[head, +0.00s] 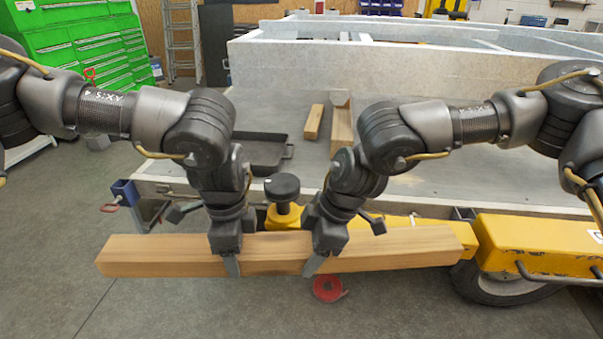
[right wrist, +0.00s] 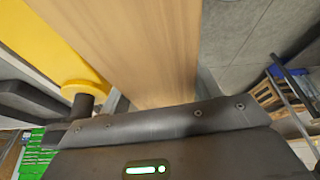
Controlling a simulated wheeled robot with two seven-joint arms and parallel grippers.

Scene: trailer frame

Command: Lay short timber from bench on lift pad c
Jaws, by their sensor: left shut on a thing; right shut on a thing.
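A timber beam (head: 400,250) lies level across the front of the head view. My left gripper (head: 231,265) and my right gripper (head: 318,264) are both shut on it near its middle, a short way apart. The beam fills the top middle of the right wrist view (right wrist: 150,45). A round black pad (head: 283,187) on a yellow base stands just behind the beam, between my two grippers. I cannot tell from the frames which lift pad it is. The beam hides the lower part of the yellow base.
A grey trailer deck (head: 430,185) lies behind the beam. On it are a black tray (head: 262,150), a short wood block (head: 313,122) and a longer wood piece (head: 342,125). A yellow beam with a wheel (head: 500,285) stands at right. A red ring (head: 328,288) lies on the floor.

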